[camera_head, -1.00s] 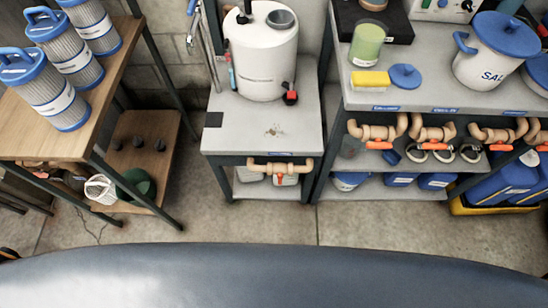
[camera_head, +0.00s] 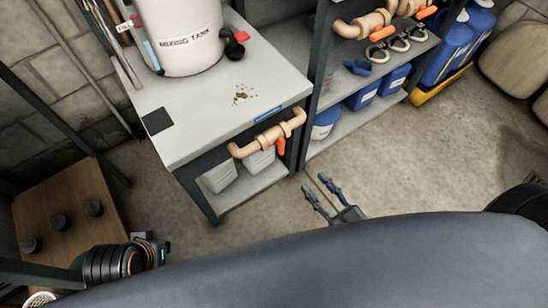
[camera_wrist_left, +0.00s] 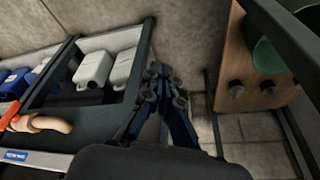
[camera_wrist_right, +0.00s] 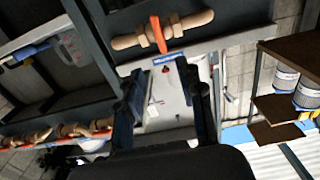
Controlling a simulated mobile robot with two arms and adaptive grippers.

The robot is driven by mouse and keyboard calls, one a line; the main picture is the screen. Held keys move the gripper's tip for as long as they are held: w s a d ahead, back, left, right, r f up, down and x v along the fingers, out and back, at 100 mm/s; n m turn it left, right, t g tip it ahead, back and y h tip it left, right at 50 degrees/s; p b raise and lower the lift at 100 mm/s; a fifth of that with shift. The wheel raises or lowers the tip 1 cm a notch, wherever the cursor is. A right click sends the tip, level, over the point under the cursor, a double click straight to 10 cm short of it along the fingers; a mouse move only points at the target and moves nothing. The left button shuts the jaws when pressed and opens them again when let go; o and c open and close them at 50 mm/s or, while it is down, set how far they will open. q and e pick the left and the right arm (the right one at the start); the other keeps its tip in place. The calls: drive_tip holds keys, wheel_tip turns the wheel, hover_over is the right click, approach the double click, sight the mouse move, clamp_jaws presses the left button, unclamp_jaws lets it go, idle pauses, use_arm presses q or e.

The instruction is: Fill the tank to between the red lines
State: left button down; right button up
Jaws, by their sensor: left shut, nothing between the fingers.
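The white mixing tank (camera_head: 185,50) stands on a grey-topped table (camera_head: 205,125) in the head view. Its top is cut off, and I cannot make out red lines on it. A black spigot with a red part (camera_head: 235,45) is on its right side. A blue strip (camera_head: 152,57) and a small red-marked label (camera_head: 127,25) are at its left. My left gripper (camera_wrist_left: 160,72) is shut and empty in the left wrist view, over the floor beside the table. My right gripper (camera_head: 325,190) is open and empty, in front of the table's right side; it also shows in the right wrist view (camera_wrist_right: 167,90).
A beige pipe with an orange valve handle (camera_head: 280,146) runs along the table's front edge. Pale jugs (camera_head: 220,176) sit below. Shelving with blue containers (camera_head: 362,97) stands right. Open concrete floor (camera_head: 430,150) lies at right.

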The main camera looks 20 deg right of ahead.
sight(283, 145)
drive_tip(key=x, duration=0.4)
drive_tip(key=b+x, duration=0.1)
drive_tip(key=x, duration=0.8)
drive_tip(key=shift+w+a+r+b, duration=0.2)
drive_tip(key=shift+w+r+b, duration=0.15)
drive_tip(key=shift+w+b, duration=0.05)
use_arm(q)
drive_tip(key=shift+s+f, duration=0.15)
drive_tip(key=shift+f, duration=0.15)
use_arm(e)
clamp_jaws()
